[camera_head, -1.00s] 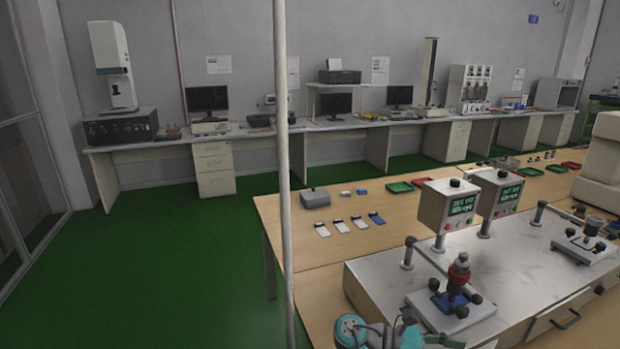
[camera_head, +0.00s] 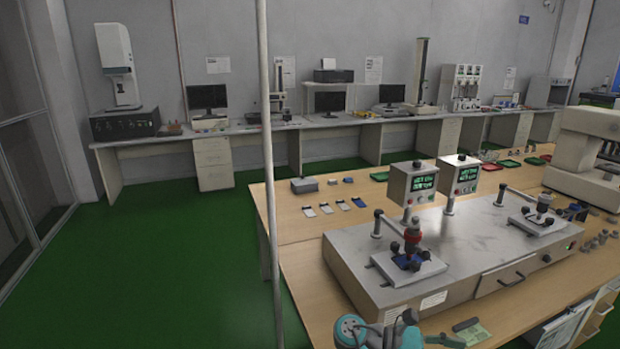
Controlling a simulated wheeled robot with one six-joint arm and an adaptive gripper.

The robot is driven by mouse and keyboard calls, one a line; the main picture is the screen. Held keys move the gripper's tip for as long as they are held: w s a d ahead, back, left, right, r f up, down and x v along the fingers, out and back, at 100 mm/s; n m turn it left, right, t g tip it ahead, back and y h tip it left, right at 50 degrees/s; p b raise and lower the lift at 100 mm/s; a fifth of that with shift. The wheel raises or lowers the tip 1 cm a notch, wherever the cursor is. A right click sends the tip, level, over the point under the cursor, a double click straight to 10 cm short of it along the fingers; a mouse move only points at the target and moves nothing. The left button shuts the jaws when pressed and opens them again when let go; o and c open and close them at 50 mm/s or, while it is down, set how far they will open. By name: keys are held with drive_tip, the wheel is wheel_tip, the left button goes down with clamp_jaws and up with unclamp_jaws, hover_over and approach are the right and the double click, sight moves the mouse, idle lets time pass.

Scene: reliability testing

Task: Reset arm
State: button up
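Part of my arm (camera_head: 352,330) shows at the bottom edge of the head view, as teal round joints and grey links. It is in front of the near wooden table, and most of it is cut off by the frame edge.
The wooden table (camera_head: 305,295) bears a grey test bench (camera_head: 345,270) with two display boxes (camera_head: 411,184) and a red-topped fixture (camera_head: 412,240). A thin pole (camera_head: 270,200) stands left of it. Green floor (camera_head: 180,260) is clear at left. A long desk (camera_head: 255,130) lines the back wall.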

drive_tip(key=s+d+f+n+t+y, duration=0.1)
drive_tip(key=s+d+f+t+y, duration=0.2)
drive_tip(key=f, duration=0.6)
drive_tip(key=s+d+f+n+t, duration=0.15)
drive_tip(key=s+f+t, duration=0.3)
drive_tip(key=f, duration=0.55)
drive_tip(key=s+a+f+m+t+y, duration=0.2)
drive_tip(key=s+a+f+t+y, duration=0.4)
drive_tip(key=s+f, duration=0.45)
drive_tip(key=s+a+r+m+t+y, duration=0.1)
drive_tip(key=s+a+r+m+y, duration=0.2)
drive_tip(key=s, duration=0.4)
drive_tip(key=s+a+r+m+t+y, duration=0.1)
drive_tip(key=s+a+r+m+y, duration=0.2)
drive_tip(key=s, duration=0.5)
drive_tip(key=s+a+r+m+t+y, duration=0.1)
drive_tip(key=s+a+r+m+t, duration=0.1)
drive_tip(key=s+r+m, duration=0.3)
drive_tip(key=s+a+r+m+t+y, duration=0.1)
drive_tip(key=s+r+m, duration=0.3)
drive_tip(key=r, duration=0.8)
drive_tip(key=shift+s+a+r+m+t, duration=0.35)
drive_tip(key=shift+a+r+t, duration=0.1)
drive_tip(key=shift+a, duration=0.3)
